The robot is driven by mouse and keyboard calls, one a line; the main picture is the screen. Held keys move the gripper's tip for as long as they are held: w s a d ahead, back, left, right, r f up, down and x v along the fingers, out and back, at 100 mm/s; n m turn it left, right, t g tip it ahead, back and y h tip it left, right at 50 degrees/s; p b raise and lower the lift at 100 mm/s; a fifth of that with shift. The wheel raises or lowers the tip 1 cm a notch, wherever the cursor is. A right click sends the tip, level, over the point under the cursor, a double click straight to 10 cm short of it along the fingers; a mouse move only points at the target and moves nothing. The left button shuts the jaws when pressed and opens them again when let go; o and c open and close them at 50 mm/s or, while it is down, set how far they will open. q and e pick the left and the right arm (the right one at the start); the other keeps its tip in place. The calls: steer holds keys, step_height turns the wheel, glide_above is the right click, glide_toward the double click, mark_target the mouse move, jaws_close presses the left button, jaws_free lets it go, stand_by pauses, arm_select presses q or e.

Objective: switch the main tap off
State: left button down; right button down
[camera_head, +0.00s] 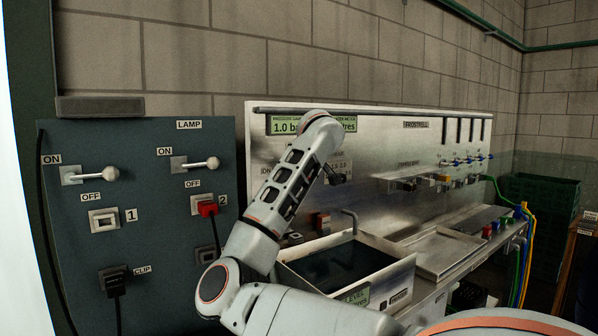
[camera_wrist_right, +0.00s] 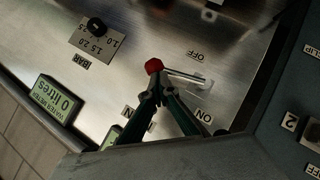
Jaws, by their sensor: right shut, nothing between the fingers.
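A lever with a red ball knob (camera_wrist_right: 153,66) and a thin metal rod (camera_wrist_right: 183,76) is on the steel panel in the right wrist view. Its rod lies between an OFF label (camera_wrist_right: 197,56) and an ON label (camera_wrist_right: 207,117), nearer OFF. Its own name label is not readable. My right gripper (camera_wrist_right: 157,92) is shut and empty, with its tips right beside the red knob; I cannot tell whether they touch. In the head view my right arm hides this lever and the gripper. My left gripper is in neither view.
A grey-blue board (camera_head: 142,230) at left carries two switch levers and a red plug (camera_head: 207,208). A black pressure knob (camera_wrist_right: 97,25) and a 0-litres meter (camera_wrist_right: 50,107) are near the lever. A steel tray (camera_head: 400,270) stands below the panel.

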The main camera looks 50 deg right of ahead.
steer(key=shift+s+d+f+m+y, duration=0.1)
steer(key=shift+d+f+m+y, duration=0.15)
steer(key=shift+f+m+y, duration=0.3)
steer(key=shift+r, duration=0.2)
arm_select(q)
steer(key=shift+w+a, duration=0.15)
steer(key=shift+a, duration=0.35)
arm_select(e)
steer(key=w+a+r+v, duration=0.1)
steer(key=w+v, duration=0.1)
steer(key=v, duration=1)
steer(key=shift+s+a+r, duration=0.25)
steer(key=shift+r, duration=0.05)
steer(key=shift+f, duration=0.1)
